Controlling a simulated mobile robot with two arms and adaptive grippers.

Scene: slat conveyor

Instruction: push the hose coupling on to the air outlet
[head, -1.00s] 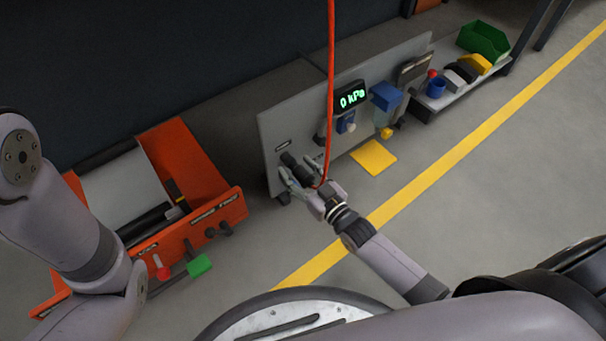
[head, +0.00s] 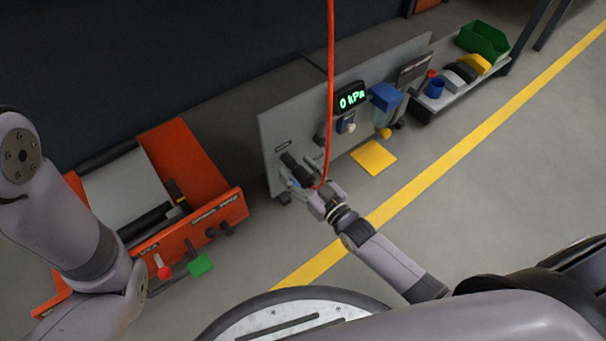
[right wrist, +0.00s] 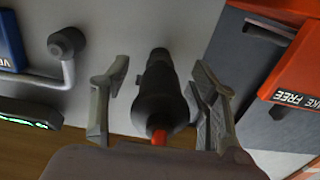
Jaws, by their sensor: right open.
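The black hose coupling (head: 288,160) sits against the grey panel, with the red hose (head: 331,100) at its near end. In the right wrist view the coupling (right wrist: 158,95) lies between the spread fingers of my right gripper (right wrist: 158,85), with gaps on both sides. In the head view my right gripper (head: 294,176) is open around it at the panel's lower left. The air outlet is hidden behind the coupling, so I cannot tell how far on it is. The panel's display (head: 350,98) reads 0 kPa. My left gripper is out of view.
An orange machine (head: 218,210) stands left of the panel (head: 270,130). A blue valve-like box (head: 387,97) and a knob (head: 346,124) are on the panel to the right. A yellow plate (head: 374,157) lies on the floor. A shelf with a green bin (head: 483,41) is farther right.

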